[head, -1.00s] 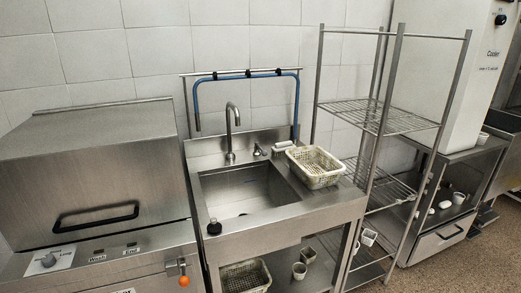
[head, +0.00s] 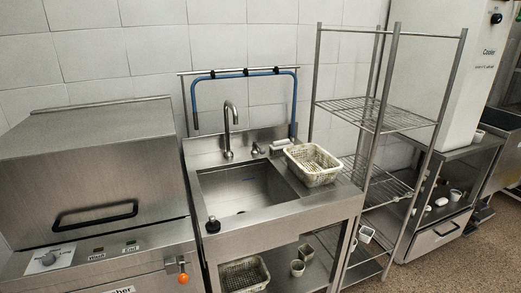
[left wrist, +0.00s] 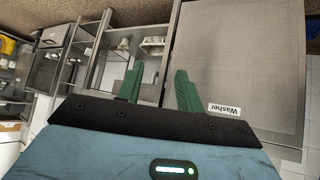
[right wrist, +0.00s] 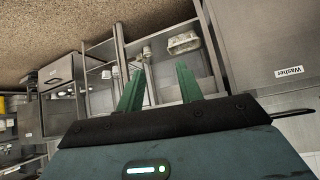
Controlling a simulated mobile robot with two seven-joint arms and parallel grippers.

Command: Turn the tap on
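The curved metal tap (head: 230,130) rises from the back edge of the steel sink (head: 240,190) in the head view. A small metal fitting that looks like its lever (head: 257,149) stands to the right of the spout's base. No water shows at the spout. Neither gripper appears in the head view. My left gripper (left wrist: 153,72) shows two green fingers apart with nothing between them. My right gripper (right wrist: 160,66) also has its fingers apart and empty. Both grippers are away from the tap, which I cannot make out in the wrist views.
A perforated basket (head: 312,165) stands on the counter right of the lever. A blue hose (head: 245,74) loops behind the tap. The steel washer (head: 95,180) is at left, and a wire rack (head: 380,115) at right. Another basket (head: 245,274) and cups sit under the sink.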

